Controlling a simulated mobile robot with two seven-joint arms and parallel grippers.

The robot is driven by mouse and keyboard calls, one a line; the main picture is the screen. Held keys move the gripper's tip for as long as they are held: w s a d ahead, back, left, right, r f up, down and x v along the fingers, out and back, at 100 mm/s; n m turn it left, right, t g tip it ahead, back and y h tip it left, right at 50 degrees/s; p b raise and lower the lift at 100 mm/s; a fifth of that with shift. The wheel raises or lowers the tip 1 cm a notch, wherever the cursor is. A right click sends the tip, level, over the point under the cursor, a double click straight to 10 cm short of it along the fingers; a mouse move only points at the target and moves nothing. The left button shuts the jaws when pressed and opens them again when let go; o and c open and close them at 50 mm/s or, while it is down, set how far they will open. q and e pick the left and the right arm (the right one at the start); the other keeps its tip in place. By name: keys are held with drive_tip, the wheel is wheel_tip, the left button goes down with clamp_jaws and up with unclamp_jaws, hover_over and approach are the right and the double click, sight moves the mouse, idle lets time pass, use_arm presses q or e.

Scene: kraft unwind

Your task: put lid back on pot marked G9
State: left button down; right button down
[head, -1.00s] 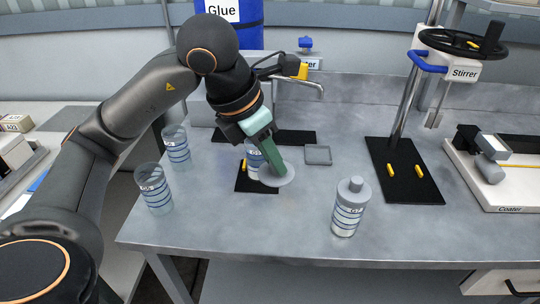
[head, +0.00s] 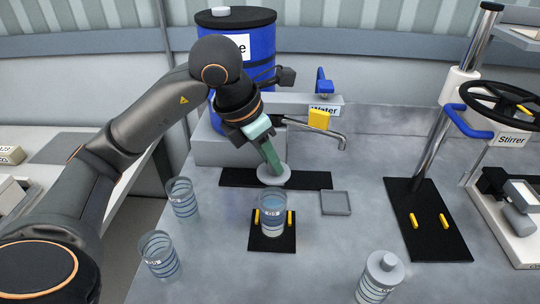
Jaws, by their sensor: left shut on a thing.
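My left gripper (head: 266,158) is shut on a round grey lid (head: 273,176) and holds it level. In the picture the lid is just above and behind an open clear pot (head: 272,220), apart from its rim. This pot stands upright on a black mat (head: 272,243) between two yellow pegs. Its small label may read G9, but I cannot be sure. Two more open pots, a back left one (head: 182,203) and a front left one (head: 160,258), stand on the bench. My right gripper is not in view.
A capped bottle-like pot (head: 377,279) stands front right. A small grey square tray (head: 335,203) lies right of the mat. Behind are the water tap (head: 325,133) and blue glue drum (head: 262,55). The stirrer stand (head: 428,215) is at right.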

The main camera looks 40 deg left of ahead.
sight(265, 176)
use_arm(q)
drive_tip(key=shift+w+a, duration=0.1)
drive_tip(key=shift+f+b, duration=0.7)
drive_tip(key=shift+f, duration=0.1)
wheel_tip(265, 176, down, 5)
drive_tip(key=b, duration=0.4)
drive_tip(key=shift+r, duration=0.15)
drive_tip(key=shift+b, duration=0.4)
idle(1.4)
idle(0.3)
drive_tip(key=shift+c, duration=0.6)
unclamp_jaws()
